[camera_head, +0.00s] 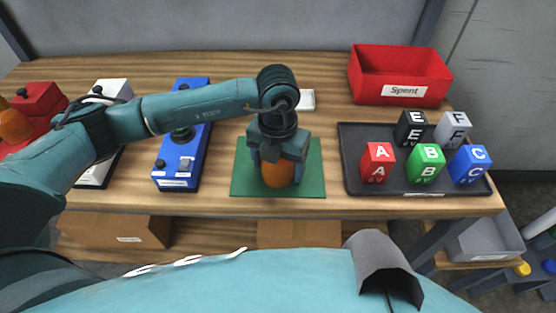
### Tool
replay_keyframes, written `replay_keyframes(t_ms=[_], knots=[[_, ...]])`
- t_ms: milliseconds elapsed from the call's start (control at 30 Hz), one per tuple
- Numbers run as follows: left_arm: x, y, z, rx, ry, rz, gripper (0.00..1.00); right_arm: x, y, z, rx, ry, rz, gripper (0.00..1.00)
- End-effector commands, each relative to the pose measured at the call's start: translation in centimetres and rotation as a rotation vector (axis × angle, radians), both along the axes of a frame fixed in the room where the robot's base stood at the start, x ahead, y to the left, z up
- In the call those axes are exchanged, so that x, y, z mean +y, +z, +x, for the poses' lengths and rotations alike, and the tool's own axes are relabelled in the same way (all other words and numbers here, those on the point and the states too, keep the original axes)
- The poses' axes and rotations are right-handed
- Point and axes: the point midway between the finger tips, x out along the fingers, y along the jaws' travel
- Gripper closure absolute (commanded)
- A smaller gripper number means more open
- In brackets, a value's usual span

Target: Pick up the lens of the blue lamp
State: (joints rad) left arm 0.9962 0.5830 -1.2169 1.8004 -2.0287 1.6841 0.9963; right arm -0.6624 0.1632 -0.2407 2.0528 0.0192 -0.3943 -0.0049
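The blue lamp (166,172) stands on the table left of centre; a dark round socket shows on its top and no lens sits there. An orange lens (278,176) is over the green mat (312,186), and I cannot tell if it rests on it. My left gripper (278,170) points down over the lens, with one finger on each side of it. The fingers are close to its sides, but whether they press on it is not clear. The gripper hides the lens's upper part. My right gripper is not in view.
A black tray (354,160) with several lettered blocks is right of the mat. A red "Spent" bin (388,70) stands behind it. A white lamp (112,90) and a red lamp (42,97) with an orange lens stand left. A small white object (307,100) lies behind the mat.

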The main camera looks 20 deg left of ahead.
Motion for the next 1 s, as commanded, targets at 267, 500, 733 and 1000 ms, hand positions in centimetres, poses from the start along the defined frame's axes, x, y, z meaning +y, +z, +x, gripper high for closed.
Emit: replay_keyframes(t_ms=[267,500,733,1000], knots=[[0.0,0.1,0.0,0.000,0.000,0.000,0.48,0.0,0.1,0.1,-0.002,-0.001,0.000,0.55],[0.0,0.1,0.0,-0.001,0.000,-0.001,0.64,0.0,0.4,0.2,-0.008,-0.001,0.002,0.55],[-0.1,0.9,0.1,-0.004,0.000,-0.002,0.64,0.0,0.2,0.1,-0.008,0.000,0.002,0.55],[0.0,6.0,0.1,-0.006,0.000,-0.001,0.64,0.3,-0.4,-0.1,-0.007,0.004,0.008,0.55]])
